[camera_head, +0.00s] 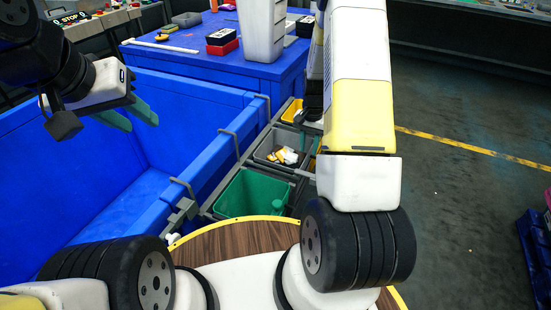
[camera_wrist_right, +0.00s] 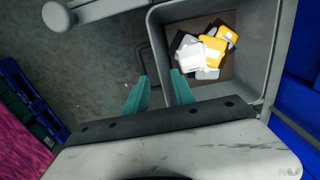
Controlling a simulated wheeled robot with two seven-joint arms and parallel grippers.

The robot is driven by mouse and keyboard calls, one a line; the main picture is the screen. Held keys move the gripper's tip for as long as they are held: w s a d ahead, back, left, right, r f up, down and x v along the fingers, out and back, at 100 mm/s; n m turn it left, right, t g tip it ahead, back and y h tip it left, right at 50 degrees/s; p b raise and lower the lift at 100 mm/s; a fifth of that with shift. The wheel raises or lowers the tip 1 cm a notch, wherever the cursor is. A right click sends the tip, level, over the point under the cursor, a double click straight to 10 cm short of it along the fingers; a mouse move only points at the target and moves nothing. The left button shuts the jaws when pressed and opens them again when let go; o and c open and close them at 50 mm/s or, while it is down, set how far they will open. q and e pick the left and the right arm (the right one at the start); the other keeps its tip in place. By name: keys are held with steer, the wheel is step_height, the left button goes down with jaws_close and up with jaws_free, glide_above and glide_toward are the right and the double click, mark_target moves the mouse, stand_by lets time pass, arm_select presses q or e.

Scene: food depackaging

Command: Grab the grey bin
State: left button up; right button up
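The grey bin (camera_head: 265,147) stands in the rack between the blue tub and my right arm, with white and yellow packages in it. In the right wrist view the grey bin (camera_wrist_right: 256,62) fills the upper right. My right gripper (camera_wrist_right: 159,82) is open at its side wall. One teal finger is on the outer side and the other on the inner side, with the wall's edge between them. I cannot tell whether they touch it. My left gripper (camera_head: 140,124) is open and empty above the blue tub.
The large blue tub (camera_head: 120,212) lies left. A blue table (camera_head: 200,68) with boxes stands behind.

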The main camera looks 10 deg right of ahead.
mark_target(306, 164)
steer(key=shift+a+f, duration=0.1)
steer(key=shift+f, duration=2.1)
steer(key=shift+f, duration=0.25)
jaws_close()
